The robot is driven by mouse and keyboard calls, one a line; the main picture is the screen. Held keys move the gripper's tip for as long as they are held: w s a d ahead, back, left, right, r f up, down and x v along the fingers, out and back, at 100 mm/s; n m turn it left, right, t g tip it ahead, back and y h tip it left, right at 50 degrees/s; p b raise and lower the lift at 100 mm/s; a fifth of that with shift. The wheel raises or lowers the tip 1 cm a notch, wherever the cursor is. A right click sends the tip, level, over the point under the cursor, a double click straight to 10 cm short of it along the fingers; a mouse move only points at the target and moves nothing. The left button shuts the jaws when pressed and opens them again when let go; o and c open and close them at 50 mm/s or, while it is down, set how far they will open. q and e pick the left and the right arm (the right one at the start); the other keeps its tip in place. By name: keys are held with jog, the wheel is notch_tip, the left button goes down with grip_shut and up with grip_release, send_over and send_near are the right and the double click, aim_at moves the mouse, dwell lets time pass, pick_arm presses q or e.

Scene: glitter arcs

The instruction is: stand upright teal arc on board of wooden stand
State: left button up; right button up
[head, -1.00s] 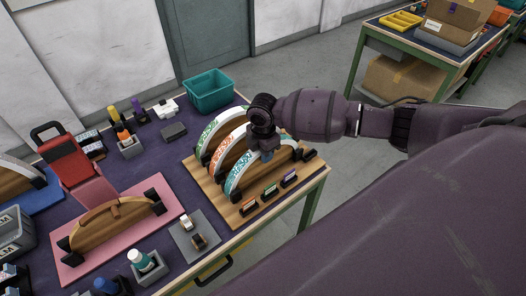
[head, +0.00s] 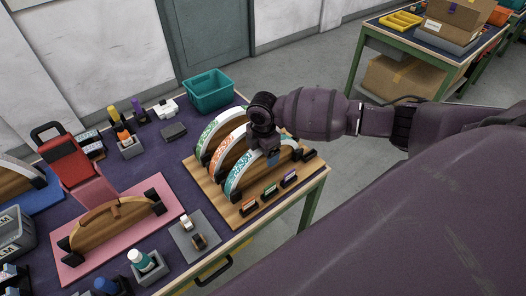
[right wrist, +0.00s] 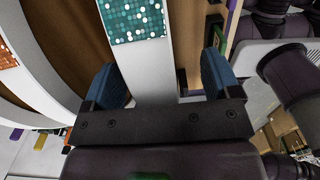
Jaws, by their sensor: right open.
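The teal glitter arc (head: 236,178) stands upright on the board of the wooden stand (head: 212,192), in front of the other arcs. Its ends are at dark blocks on the board. My right gripper (head: 271,157) is at the top of the arc, with its fingers open. In the right wrist view, the white band with the teal glitter patch (right wrist: 136,20) runs between the two blue fingers of the open gripper (right wrist: 164,78), with gaps at the sides. The gripper hides part of the arc's top in the head view. My left gripper is not in view.
An orange arc (head: 219,155) and a green arc (head: 209,132) stand close behind on the same board. Small labelled blocks (head: 270,191) line the board's front. A teal bin (head: 209,92) stands at the back; a pink mat (head: 150,225) with a wooden arch lies left.

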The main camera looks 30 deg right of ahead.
jog(key=shift+r, duration=3.75)
